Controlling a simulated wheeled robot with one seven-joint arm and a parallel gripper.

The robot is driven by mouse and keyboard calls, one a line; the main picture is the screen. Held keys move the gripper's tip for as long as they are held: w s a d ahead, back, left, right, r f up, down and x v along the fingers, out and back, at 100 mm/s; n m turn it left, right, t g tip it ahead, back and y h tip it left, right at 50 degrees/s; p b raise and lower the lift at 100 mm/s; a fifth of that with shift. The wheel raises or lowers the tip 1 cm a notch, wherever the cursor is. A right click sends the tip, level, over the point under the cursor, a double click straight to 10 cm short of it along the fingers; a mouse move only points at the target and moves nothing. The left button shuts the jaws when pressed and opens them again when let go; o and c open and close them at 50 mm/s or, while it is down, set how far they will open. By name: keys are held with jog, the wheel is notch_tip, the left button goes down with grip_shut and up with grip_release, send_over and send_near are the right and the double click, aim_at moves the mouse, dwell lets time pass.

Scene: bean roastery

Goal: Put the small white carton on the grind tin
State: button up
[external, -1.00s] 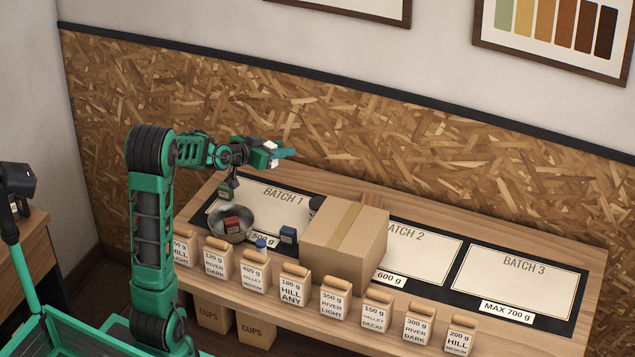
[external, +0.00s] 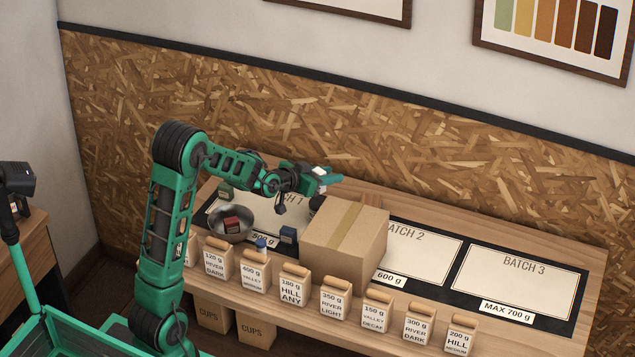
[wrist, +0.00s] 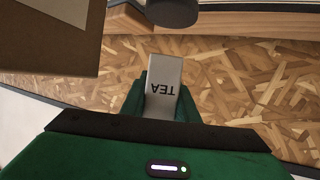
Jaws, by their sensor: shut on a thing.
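The small white carton (wrist: 163,88), printed TEA, is between the green fingers of my gripper (wrist: 160,102) in the wrist view. In the external view a bit of white carton (external: 322,171) shows between the fingers of my gripper (external: 328,176). The gripper is shut on it and holds it above the back of the counter. A dark round tin, which looks like the grind tin (wrist: 172,10), is at the top of the wrist view, beyond the carton and apart from it in the picture. In the external view the tin (external: 316,203) is mostly hidden behind the cardboard box.
A large cardboard box (external: 343,246) stands right beside the tin. Several labelled bags (external: 294,285) line the front. The BATCH 3 mat (external: 516,285) is clear.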

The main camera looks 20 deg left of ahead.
notch_tip(320, 180, down, 4)
dwell(0.4)
jog(key=o, duration=1)
jog(key=shift+f, duration=0.1)
jog(key=v, duration=1.2)
